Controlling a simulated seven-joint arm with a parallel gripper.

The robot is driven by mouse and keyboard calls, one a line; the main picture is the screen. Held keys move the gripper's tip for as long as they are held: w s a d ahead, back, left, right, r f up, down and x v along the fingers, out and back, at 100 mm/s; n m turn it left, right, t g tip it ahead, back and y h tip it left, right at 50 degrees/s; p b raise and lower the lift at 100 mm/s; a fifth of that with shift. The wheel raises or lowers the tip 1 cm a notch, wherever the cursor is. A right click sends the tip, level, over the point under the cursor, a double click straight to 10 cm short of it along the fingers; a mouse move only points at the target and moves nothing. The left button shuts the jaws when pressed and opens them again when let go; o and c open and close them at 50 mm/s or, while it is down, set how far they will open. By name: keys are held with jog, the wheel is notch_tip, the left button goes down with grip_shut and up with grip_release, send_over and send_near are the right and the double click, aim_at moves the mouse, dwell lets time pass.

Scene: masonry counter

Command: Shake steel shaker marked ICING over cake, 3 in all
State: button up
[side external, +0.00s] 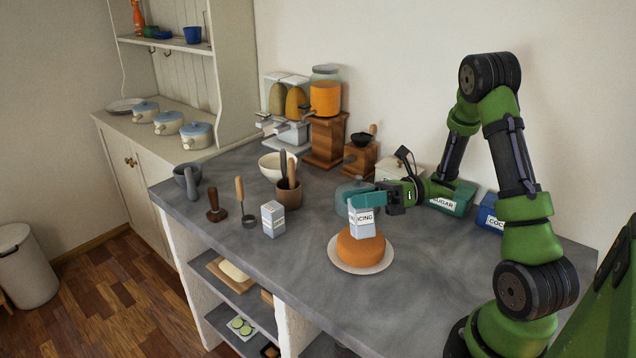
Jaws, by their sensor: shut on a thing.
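An orange-brown cake (361,250) sits on a pale plate (345,266) near the counter's front edge. My gripper (367,199) is shut on the steel shaker marked ICING (363,224). The shaker is over the cake, and its label reads upright. I cannot tell whether its bottom touches the cake top. A second, similar pale shaker (272,219) stands on the counter to the left, its label too small to read.
A wooden utensil pot (288,195), a white bowl (277,166) and a grey mortar (187,178) stand to the left. The counter (300,250) is clear left of the plate.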

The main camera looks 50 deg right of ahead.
notch_tip(320, 180, down, 2)
jog(key=m, duration=0.5)
jog(key=shift+f, duration=0.25)
jog(key=m, duration=1.1)
jog(key=shift+r, duration=0.1)
notch_tip(320, 180, down, 3)
jog(key=shift+f, duration=0.1)
